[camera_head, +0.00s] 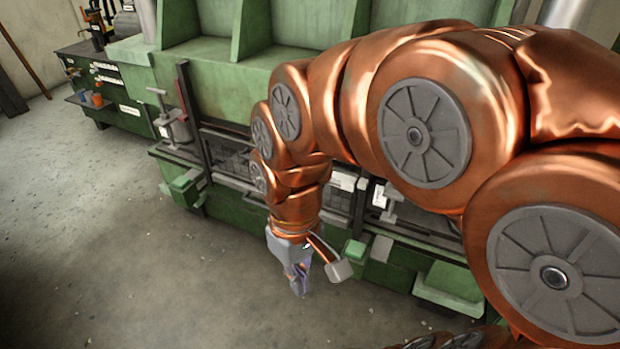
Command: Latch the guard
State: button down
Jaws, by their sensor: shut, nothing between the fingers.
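My gripper (299,286) points down in front of the green machine (290,58), over the grey floor. It is small in view; its fingers look closed together with nothing between them. A dark upright bar (190,105) and dark rails, perhaps part of the guard, stand at the machine's front left. A grey clamp-like fitting (166,112) is left of that bar. A similar grey fitting (391,203) is right of my wrist. I cannot tell which part is the latch. My copper arm hides the middle and right of the machine's front.
A green box (186,187) juts from the machine's front left, and another green box (354,250) is right of my gripper. A green tray (449,287) sits low at the right. A dark workbench (100,85) stands at the far left. The floor at left is clear.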

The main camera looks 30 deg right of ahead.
jog(key=w+d+f+n+t+y+b, duration=0.15)
jog(key=w+d, duration=0.25)
jog(key=w, duration=1)
jog(key=w+d+n+t+y+b, duration=0.1)
jog(key=w+d+n+b, duration=0.25)
jog(key=w, duration=1.05)
jog(key=w+d+f+b, duration=0.1)
jog(key=w+d+f, duration=0.2)
jog(key=d, duration=0.4)
jog(key=w+d+f+n+t+b, duration=0.1)
jog(key=w+d+f, duration=0.3)
jog(key=w+d, duration=0.2)
jog(key=w+d+f+n+t+b, duration=0.1)
jog(key=w+d+f, duration=0.2)
jog(key=d, duration=0.6)
jog(key=shift+w+d+f, duration=0.15)
jog(key=shift+w+f, duration=0.15)
jog(key=shift+w, duration=0.4)
jog(key=shift+h, duration=0.25)
notch_tip(320, 180, down, 10)
jog(key=p, duration=0.2)
jog(key=shift+s+d+p, duration=0.15)
jog(key=shift+s+p, duration=0.05)
jog(key=shift+p, duration=0.1)
